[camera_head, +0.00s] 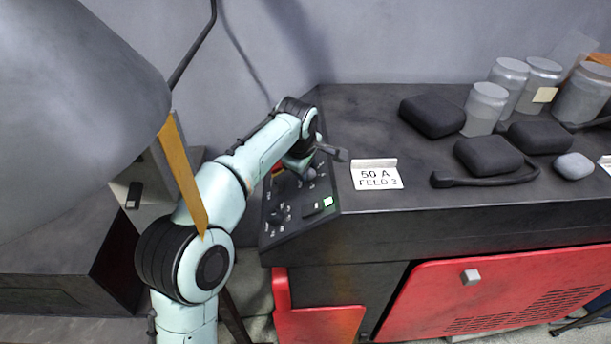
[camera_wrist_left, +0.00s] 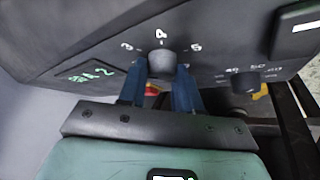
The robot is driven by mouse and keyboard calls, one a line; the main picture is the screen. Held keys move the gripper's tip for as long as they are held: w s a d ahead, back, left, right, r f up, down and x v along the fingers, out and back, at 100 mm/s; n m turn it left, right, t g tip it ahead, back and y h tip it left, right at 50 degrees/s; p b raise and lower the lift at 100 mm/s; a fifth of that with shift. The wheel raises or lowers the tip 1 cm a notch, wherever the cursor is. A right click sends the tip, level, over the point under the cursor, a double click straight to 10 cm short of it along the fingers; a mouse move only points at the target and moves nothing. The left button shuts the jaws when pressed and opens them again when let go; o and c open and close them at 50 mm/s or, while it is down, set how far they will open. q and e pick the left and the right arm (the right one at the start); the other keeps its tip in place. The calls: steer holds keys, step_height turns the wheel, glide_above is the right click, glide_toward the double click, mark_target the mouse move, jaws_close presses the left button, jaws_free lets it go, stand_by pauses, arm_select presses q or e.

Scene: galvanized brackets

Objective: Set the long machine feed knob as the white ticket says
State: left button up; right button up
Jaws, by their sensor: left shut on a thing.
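The white ticket (camera_head: 377,174) stands on the dark bench top beside the panel and reads "50 A" and "FEED 3". The sloped dark control panel (camera_head: 293,228) is at the bench's left end. In the left wrist view, the dark feed knob (camera_wrist_left: 161,62) sits below the numbers 3, 4 and 5, under the 4. My left gripper (camera_wrist_left: 161,78) has its blue fingers on both sides of this knob and is shut on it. In the head view my left gripper (camera_head: 301,172) is over the panel's upper part, and the arm hides the feed knob.
A second knob (camera_wrist_left: 244,82) with numbers around 50 is right of the feed knob; it shows lower on the panel (camera_head: 278,214) in the head view. Dark pouches (camera_head: 432,115) and jars (camera_head: 486,108) stand on the bench. A grey rounded shape (camera_head: 75,110) fills the upper left.

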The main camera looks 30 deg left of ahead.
arm_select(q)
steer(key=m+t+b, duration=0.1)
steer(key=b, duration=0.1)
steer(key=m+t+b, duration=0.1)
steer(key=shift+s+f+m+b, duration=0.2)
steer(key=shift+m+b, duration=0.15)
steer(key=shift+m, duration=0.05)
steer(key=shift+r+m+t+h+b, duration=0.15)
steer(key=shift+m+t+h+b, duration=0.15)
steer(key=shift+m+t+b, duration=0.75)
arm_select(e)
steer(key=s+f, duration=0.3)
steer(key=f, duration=0.5)
steer(key=shift+b, duration=0.3)
arm_select(q)
steer(key=shift+g, duration=0.25)
arm_select(e)
steer(key=shift+s, duration=0.1)
arm_select(q)
steer(key=o, duration=0.8)
steer(key=shift+c, duration=0.2)
steer(key=v, duration=1.3)
steer(key=shift+s+r+p, duration=0.15)
steer(key=shift+s+p, duration=0.05)
steer(key=shift+p, duration=0.25)
arm_select(e)
steer(key=shift+r, duration=0.5)
